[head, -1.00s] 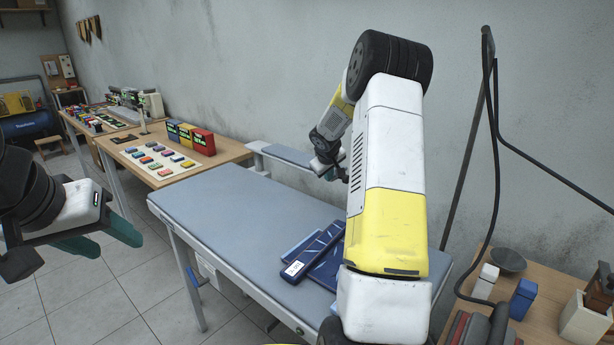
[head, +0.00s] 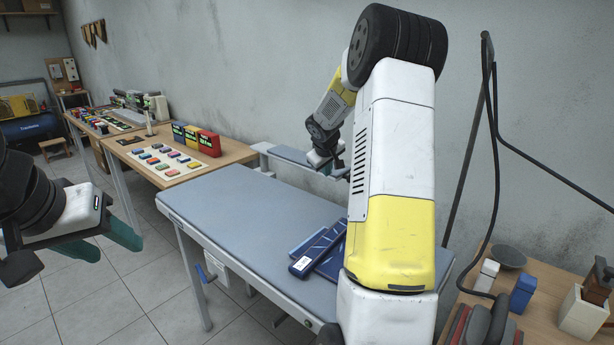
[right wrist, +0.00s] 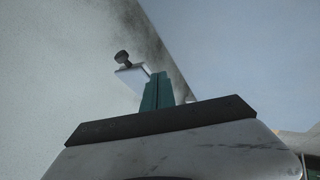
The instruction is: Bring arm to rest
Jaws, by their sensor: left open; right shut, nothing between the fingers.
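My left gripper (head: 100,240) is at the left edge of the head view, over the floor to the left of the padded bench. Its green fingers are apart with nothing between them. My right arm rises in front of the bench and reaches toward the wall. My right gripper (head: 338,172) hangs near the far side of the bench, partly hidden behind the arm. In the right wrist view its green fingers (right wrist: 158,92) are together and hold nothing.
A grey padded bench (head: 240,215) has dark blue flat boxes (head: 318,250) on it, beside my right arm. A wooden table (head: 150,175) with coloured blocks stands at the back left. A side table (head: 545,320) with small items and a hanging cable are at the right. The bench's left part is clear.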

